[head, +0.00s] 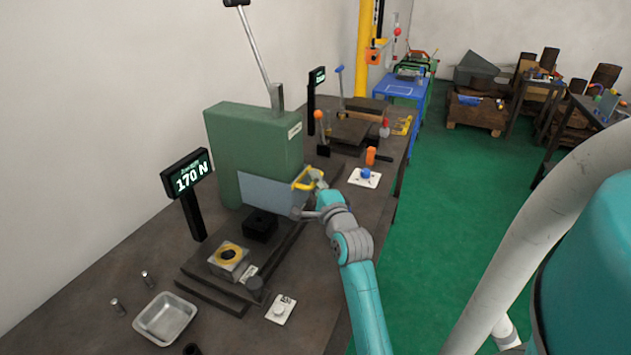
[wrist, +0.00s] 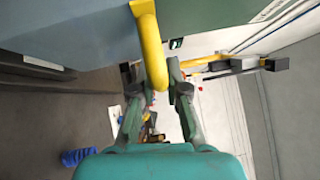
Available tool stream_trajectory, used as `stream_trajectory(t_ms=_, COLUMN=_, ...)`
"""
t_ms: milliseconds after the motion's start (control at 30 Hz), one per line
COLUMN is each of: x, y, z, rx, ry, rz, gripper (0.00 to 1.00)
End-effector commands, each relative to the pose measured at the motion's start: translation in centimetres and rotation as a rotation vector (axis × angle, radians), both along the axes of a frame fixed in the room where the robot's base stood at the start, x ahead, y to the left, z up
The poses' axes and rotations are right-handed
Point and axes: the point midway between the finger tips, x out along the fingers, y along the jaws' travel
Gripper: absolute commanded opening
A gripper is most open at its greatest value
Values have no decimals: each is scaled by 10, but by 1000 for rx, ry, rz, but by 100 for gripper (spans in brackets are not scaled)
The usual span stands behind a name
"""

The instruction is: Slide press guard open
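The green press (head: 255,150) stands on the bench with a pale blue-grey guard panel (head: 265,195) across its lower front. A yellow handle (head: 307,179) sticks out at the guard's right end. My gripper (head: 308,197) is right at this handle. In the wrist view the yellow handle (wrist: 152,45) comes down from the top, its curved end between the two fingers of my gripper (wrist: 154,80). The fingers stand apart, with a gap visible beside the handle. Whether either finger touches it I cannot tell.
A display (head: 187,177) reading 170 N stands left of the press. An orange cylinder (head: 371,155) stands behind my gripper. The green floor at right is open.

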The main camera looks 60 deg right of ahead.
Motion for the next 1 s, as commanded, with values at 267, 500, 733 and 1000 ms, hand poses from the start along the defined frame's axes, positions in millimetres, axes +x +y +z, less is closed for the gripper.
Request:
stream_trajectory(t_ms=267, x=0, y=0, z=2, rx=-1, ry=-1, rz=0, gripper=0)
stream_trajectory(t_ms=500, x=1, y=0, z=52, rx=-8, ry=-5, rz=0, gripper=0)
stream_trajectory(t_ms=733, x=0, y=0, z=86, rx=-4, ry=-3, rz=0, gripper=0)
stream_trajectory(t_ms=1000, x=0, y=0, z=89, rx=-1, ry=-2, rz=0, gripper=0)
